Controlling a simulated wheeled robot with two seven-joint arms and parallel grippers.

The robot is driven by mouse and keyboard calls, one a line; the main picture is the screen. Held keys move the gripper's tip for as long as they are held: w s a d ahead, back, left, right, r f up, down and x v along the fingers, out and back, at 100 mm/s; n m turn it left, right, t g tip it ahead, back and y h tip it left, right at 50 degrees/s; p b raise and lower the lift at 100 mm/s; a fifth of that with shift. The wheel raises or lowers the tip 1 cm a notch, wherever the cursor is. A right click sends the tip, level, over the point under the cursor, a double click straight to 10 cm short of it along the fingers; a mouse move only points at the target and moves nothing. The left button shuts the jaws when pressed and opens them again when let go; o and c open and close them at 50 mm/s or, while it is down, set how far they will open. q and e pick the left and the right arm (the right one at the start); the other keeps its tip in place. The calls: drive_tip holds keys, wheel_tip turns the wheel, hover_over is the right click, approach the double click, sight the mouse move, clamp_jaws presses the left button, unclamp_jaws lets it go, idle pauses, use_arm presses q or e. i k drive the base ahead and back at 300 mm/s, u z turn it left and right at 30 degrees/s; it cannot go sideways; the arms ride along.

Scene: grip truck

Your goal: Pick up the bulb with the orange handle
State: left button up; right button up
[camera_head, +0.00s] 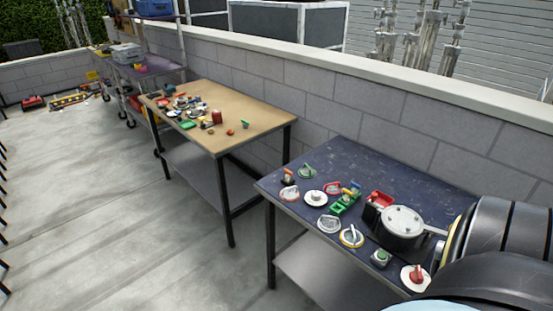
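I cannot clearly make out a bulb with an orange handle. Several small round items with coloured handles sit on the dark blue table (345,152). One small dark item with an orange-red part (288,176) stands near its left end. A green holder (346,203) in the middle has orange and blue parts at its top. A white disc with a red knob (415,277) lies near the front right. Neither gripper is in view; a dark arm part of mine fills the lower right and hides the table's right end.
A metal pot (403,222) stands beside a red box (378,199) on the blue table. A tan table (245,110) with several small items stands farther left, and a purple-topped cart (155,66) beyond it. A block wall (330,110) runs behind.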

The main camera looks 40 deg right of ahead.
sight(288, 177)
drive_tip(key=z, duration=0.75)
drive_tip(key=i, duration=1.2)
drive_tip(key=z, duration=1.25)
